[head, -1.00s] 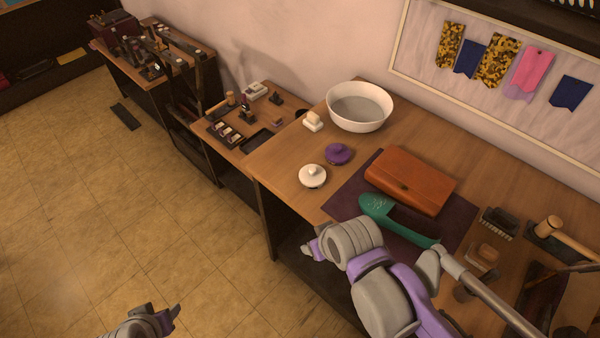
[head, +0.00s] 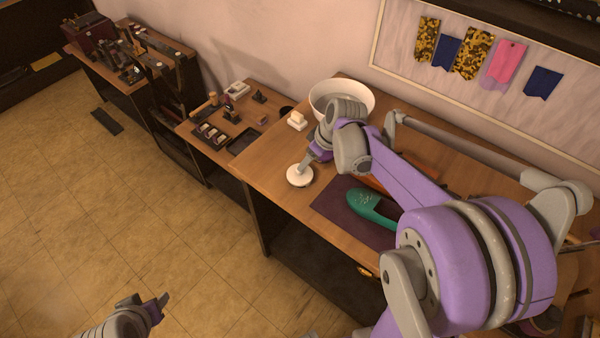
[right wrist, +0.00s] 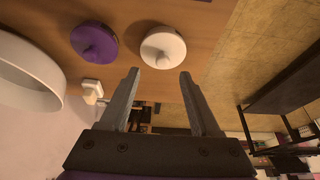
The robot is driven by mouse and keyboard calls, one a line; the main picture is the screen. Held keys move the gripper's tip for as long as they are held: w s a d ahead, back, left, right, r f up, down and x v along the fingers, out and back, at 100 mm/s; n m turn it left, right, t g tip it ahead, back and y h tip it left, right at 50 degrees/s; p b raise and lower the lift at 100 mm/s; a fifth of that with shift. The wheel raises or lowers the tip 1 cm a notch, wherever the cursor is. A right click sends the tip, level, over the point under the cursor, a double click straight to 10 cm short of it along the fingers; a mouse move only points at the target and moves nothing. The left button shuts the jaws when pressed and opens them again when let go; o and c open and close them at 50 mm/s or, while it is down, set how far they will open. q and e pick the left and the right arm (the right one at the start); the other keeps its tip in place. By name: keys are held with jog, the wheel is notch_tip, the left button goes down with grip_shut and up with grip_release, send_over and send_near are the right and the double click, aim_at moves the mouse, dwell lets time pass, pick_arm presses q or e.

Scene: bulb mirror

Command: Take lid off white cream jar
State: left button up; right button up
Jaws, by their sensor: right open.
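The white cream jar (head: 299,176) stands upright on the wooden bench, with its round knobbed lid on. In the right wrist view the white jar (right wrist: 163,48) lies just beyond the fingertips, roughly centred between them. My right gripper (head: 305,163) is open and empty, pointing down close above the jar. Its two fingers show apart in the right wrist view (right wrist: 159,73), and I see no contact with the lid. My left gripper (head: 148,304) is low at the bottom left, over the floor and far from the jar; its opening is unclear.
A purple lidded jar (right wrist: 94,43) stands beside the white one, hidden behind my arm in the head view. A white basin (head: 324,93) and a small pale block (head: 297,121) stand behind. A green tool (head: 370,206) lies on the dark mat (head: 334,206).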

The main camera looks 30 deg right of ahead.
jog(key=x, duration=0.5)
jog(key=shift+w+a+f, duration=0.2)
jog(key=shift+a+f, duration=0.1)
grip_shut()
